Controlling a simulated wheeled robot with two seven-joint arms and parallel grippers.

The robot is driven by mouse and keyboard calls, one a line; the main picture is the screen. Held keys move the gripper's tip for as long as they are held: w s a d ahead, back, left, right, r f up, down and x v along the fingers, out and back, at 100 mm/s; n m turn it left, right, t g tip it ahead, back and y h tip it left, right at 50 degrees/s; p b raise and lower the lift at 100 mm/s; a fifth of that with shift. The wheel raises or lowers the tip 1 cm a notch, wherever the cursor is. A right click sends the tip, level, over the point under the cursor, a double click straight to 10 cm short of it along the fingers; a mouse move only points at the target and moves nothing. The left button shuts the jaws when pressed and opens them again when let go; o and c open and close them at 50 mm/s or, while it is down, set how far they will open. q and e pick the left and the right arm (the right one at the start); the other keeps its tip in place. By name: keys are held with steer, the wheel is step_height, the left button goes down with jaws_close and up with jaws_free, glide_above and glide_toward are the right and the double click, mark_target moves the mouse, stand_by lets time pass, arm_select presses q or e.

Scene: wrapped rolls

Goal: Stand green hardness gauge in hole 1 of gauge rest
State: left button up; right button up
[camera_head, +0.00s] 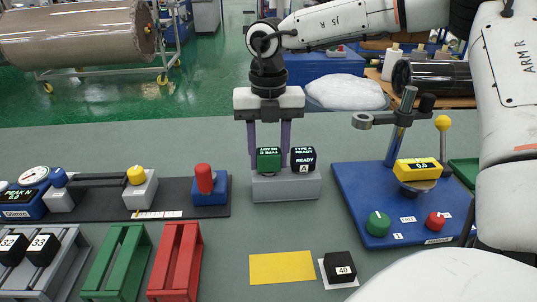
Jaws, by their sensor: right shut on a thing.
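The green hardness gauge (269,160) is between the two purple fingers of my right gripper (268,146), which points straight down and is shut on it. The gauge looks upright, over the left part of the grey gauge rest (286,188). Its lower end meets the top of the rest in the picture; I cannot tell how deep it sits in a hole. A black gauge (303,160) reading "READY" stands on the right part of the rest, close beside my right finger. The holes are hidden. My left gripper is not in view.
A blue test stand (372,222) with a yellow display (417,169) is right of the rest. A dark mat (105,206) with a red-topped blue block (209,188) is on the left. A yellow sheet (282,268) and a black block marked 40 (340,267) lie in front.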

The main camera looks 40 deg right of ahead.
steer(key=shift+f+b, duration=0.25)
steer(key=shift+b, duration=0.05)
steer(key=o, duration=1.3)
steer(key=shift+r, duration=0.1)
steer(key=shift+o, duration=0.2)
step_height(320, 180, up, 10)
steer(key=shift+r, duration=0.2)
steer(key=shift+f, duration=0.1)
